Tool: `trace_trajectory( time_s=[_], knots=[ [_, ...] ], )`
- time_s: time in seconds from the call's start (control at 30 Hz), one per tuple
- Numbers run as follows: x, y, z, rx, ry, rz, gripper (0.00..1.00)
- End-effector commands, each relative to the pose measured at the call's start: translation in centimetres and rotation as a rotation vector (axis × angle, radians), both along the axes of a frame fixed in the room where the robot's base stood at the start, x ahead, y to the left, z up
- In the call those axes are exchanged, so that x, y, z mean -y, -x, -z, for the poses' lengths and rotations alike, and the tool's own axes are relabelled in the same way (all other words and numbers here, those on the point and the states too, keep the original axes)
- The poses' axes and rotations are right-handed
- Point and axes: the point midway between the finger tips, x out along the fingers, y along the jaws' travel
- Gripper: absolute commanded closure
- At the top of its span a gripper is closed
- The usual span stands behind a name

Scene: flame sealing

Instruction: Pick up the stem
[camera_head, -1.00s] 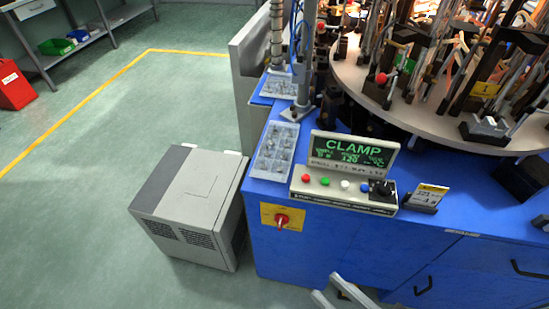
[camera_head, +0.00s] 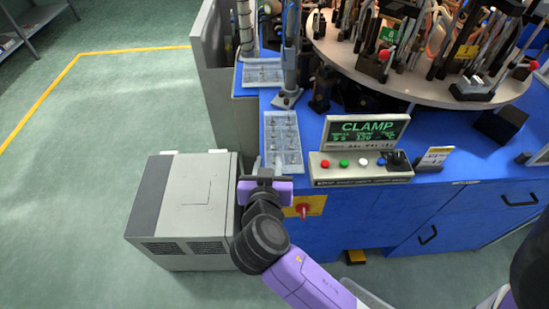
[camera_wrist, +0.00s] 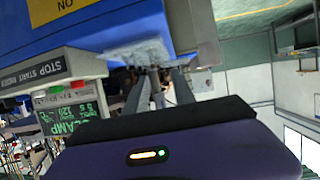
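No single stem can be told apart for sure. A pale tray (camera_head: 269,150) with several small clear or grey pieces lies on the blue bench, left of the control box. Another such tray (camera_head: 262,75) lies farther back by the metal post. My gripper (camera_head: 257,166) is in front of the near tray's front end, at the bench's left front corner. In the wrist view the two fingers of my gripper (camera_wrist: 160,78) stand apart, with no held thing clearly visible between them. The pale tray (camera_wrist: 140,52) shows beyond the fingertips in that view, its pieces too blurred to tell.
A control box (camera_head: 345,176) with coloured buttons and a CLAMP screen (camera_head: 365,130) stands right of the near tray. A round turntable (camera_head: 400,88) crowded with fixtures is behind. A grey cabinet (camera_head: 190,200) stands on the floor at left. Open floor lies farther left.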

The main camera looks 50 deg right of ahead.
Motion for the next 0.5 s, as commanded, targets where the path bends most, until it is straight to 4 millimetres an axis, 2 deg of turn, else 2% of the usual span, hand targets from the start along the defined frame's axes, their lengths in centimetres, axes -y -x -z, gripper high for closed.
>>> trace_trajectory(
  time_s=[0.13,0.5],
  knots=[
    [1.0,0.6,0.5,0.010,-0.016,0.057,0.69],
    [4.2,-1.3,2.3,0.008,-0.016,0.058,0.69]
  ],
)
